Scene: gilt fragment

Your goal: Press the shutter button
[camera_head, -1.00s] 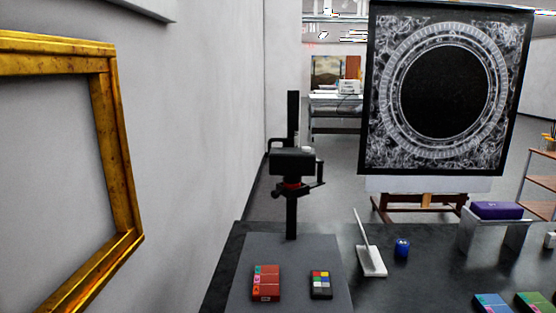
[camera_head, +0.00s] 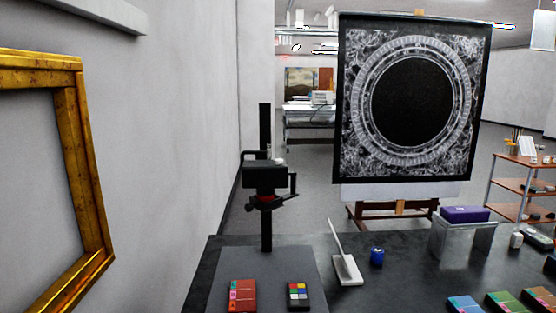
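A black camera (camera_head: 264,174) is mounted on a dark vertical column (camera_head: 266,225) that stands at the back of a grey copy-stand base (camera_head: 262,270) on the black table. The camera hangs above the base, with a red ring under its body. The shutter button is too small to make out; a small light spot shows on top of the camera. A red box with coloured labels (camera_head: 241,295) and a small colour checker card (camera_head: 298,294) lie on the base. My gripper is not in view.
A gold frame (camera_head: 82,180) hangs on the left wall. On the black table (camera_head: 400,270) are a white stand (camera_head: 346,268), a blue jar (camera_head: 377,256), a purple box (camera_head: 464,214) on a clear riser and several coloured boxes. A large ornate black panel (camera_head: 352,170) stands on an easel behind.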

